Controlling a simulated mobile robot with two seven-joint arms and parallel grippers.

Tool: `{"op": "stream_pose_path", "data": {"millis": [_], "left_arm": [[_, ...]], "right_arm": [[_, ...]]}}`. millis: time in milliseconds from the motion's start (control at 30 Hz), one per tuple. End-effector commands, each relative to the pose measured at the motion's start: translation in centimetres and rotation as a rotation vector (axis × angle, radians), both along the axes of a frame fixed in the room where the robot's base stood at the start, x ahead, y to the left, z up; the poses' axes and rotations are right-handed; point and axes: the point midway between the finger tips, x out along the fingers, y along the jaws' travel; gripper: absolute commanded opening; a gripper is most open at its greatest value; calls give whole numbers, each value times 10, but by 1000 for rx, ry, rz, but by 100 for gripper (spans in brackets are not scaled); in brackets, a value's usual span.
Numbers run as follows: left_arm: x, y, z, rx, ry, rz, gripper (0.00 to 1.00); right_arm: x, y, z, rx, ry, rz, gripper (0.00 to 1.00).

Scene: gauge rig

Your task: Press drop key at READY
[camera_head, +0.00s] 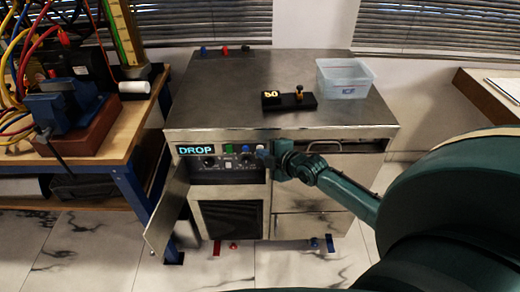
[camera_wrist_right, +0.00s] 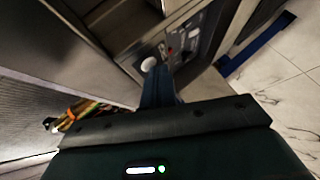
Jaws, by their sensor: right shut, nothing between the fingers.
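The control panel (camera_head: 225,165) is set in the upper left front of a metal cabinet, behind an open door. Its lit display (camera_head: 196,150) reads "DROP"; I see no "READY" on it. A green key (camera_head: 228,149), a white key (camera_head: 245,149) and a blue key (camera_head: 260,147) sit right of the display. Which one is the drop key, I cannot tell. My right gripper (camera_head: 263,158) is shut and empty at the panel's right end. The wrist view shows its fingers (camera_wrist_right: 158,88) by a round white knob (camera_wrist_right: 148,64); contact is unclear. My left gripper is not in view.
The open cabinet door (camera_head: 166,215) sticks out left of the panel. On the cabinet top are a clear bin (camera_head: 345,78) and a black block with a small gauge (camera_head: 289,100). A cluttered workbench (camera_head: 115,150) stands at the left.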

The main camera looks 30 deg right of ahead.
Motion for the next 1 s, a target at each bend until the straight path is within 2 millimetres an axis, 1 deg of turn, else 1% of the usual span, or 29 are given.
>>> {"op": "stream_pose_path", "data": {"millis": [233,500,833,1000], "left_arm": [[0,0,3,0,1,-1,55],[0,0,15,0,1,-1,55],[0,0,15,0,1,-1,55],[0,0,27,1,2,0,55]], "right_arm": [[-2,1,1,0,-1,-1,0],[-13,7,2,0,0,-1,0],[-14,8,0,0,0,0,0],[-24,14,3,0,2,0,0]]}}
